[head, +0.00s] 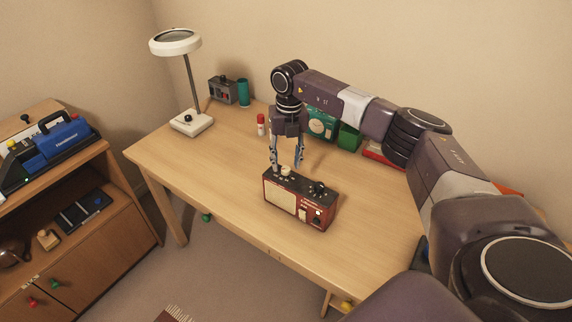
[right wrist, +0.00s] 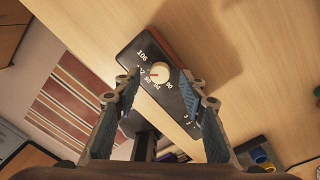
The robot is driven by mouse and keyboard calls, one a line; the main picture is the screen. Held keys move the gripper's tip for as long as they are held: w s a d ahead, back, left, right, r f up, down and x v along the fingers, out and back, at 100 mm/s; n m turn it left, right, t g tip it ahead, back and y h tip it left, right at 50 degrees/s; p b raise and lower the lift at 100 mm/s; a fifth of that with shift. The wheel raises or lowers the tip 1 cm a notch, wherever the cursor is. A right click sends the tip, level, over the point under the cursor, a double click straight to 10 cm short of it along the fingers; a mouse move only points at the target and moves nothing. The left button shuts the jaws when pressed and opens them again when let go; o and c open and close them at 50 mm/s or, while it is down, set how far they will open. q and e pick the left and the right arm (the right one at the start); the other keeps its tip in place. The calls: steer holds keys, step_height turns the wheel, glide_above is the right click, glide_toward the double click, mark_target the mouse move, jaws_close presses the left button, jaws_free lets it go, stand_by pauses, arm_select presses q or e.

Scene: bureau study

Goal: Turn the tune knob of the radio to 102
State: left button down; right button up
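The red and black radio (head: 296,203) stands on the wooden desk, its cream front panel facing the near edge. Its cream tune knob (head: 286,170) is on the black top at the left end; the knob (right wrist: 161,71) also shows in the right wrist view. Printed numbers ring its left and lower side, 106 and 90 among them. A red mark on the knob points left, around the 98 to 102 part of the scale; I cannot tell the exact value. My right gripper (head: 286,166) points down, open, with its fingers on either side of the knob (right wrist: 157,84). My left gripper is out of view.
A white lamp (head: 192,122), a grey box (head: 222,90) and a teal cylinder (head: 243,93) stand at the back left. A red and white bottle (head: 261,125) and a green device (head: 320,123) are behind my gripper. The desk (head: 215,170) is clear left of the radio.

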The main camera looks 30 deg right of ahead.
mark_target(287, 168)
step_height(287, 168, up, 10)
steer(key=shift+d, duration=0.15)
steer(key=shift+r, duration=0.1)
stand_by(0.5)
